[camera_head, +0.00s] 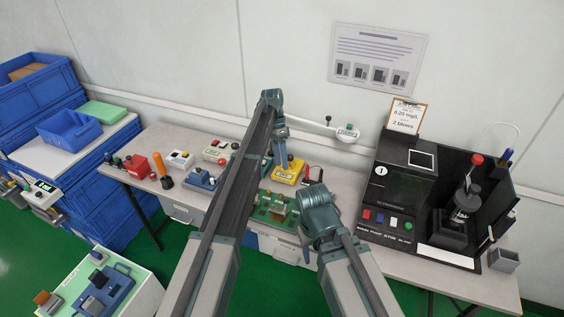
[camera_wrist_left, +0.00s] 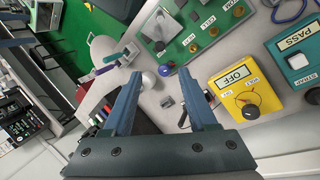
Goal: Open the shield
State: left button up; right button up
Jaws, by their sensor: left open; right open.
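A black bench station stands at the right of the table in the head view. Its left half has a dark, glossy cover (camera_head: 405,188) with a round white label "1", which looks like the shield; it appears closed. A dark instrument with a red knob (camera_head: 476,160) stands in the open right half. My left gripper (camera_head: 281,160) is open, pointing down near the yellow meter (camera_head: 288,171), well left of the station. In the left wrist view its two fingers (camera_wrist_left: 158,73) are spread and empty. My right gripper (camera_head: 303,245) is lower, near the table's front edge, partly hidden by its wrist.
The yellow meter (camera_wrist_left: 237,88) reads OFF beside a green board (camera_wrist_left: 205,30). Several small testers line the table's left part, with a red box (camera_head: 136,166).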

pick_arm(q)
jog(key=shift+s+f, duration=0.15)
jog(key=shift+c, duration=1.4)
jog(key=s+f+m+t+b, duration=0.1)
jog(key=s, duration=0.1)
jog(key=s+a+f+m+t+h+b, duration=0.1)
jog(key=s, duration=0.1)
jog(key=s+f+m+t+b, duration=0.1)
jog(key=s, duration=0.1)
jog(key=shift+s+a+f+h, duration=0.25)
jog(key=shift+f+h, duration=0.1)
jog(key=shift+h, duration=0.05)
grip_shut()
jog(key=s+a+m+t+h+b, duration=0.1)
jog(key=s+a+m+t+b, duration=0.1)
jog(key=s+m+t+b, duration=0.2)
jog(key=shift+s+f+t+h, duration=0.4)
jog(key=shift+s+t, duration=0.8)
jog(key=shift+s, duration=0.35)
